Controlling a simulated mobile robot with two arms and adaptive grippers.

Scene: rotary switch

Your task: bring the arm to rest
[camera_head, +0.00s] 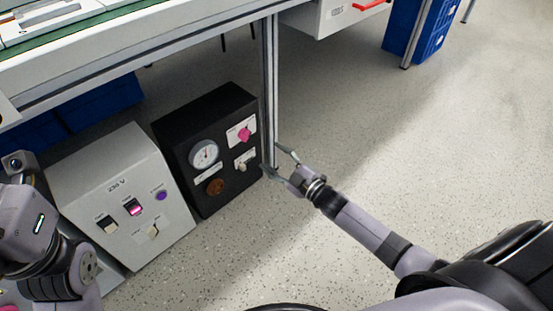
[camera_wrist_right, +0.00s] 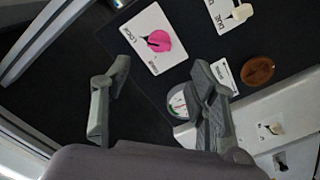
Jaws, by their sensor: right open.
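My right gripper (camera_head: 276,158) is open and empty beside the table leg, just right of the black switch box (camera_head: 188,135). In the right wrist view its two fingers (camera_wrist_right: 160,78) stand apart with nothing between them. The box's front carries a pink rotary knob (camera_head: 244,134) on a white plate, which also shows beyond the fingertips in the right wrist view (camera_wrist_right: 160,41). I see no contact between the fingers and the knob. Part of my left arm shows at the left edge; its fingers cannot be made out.
A grey 230 V box (camera_head: 118,190) with several switches stands left of the black box. A metal table leg (camera_head: 271,90) rises close to my right gripper, under a workbench (camera_head: 150,45). The speckled floor (camera_head: 400,150) to the right is clear.

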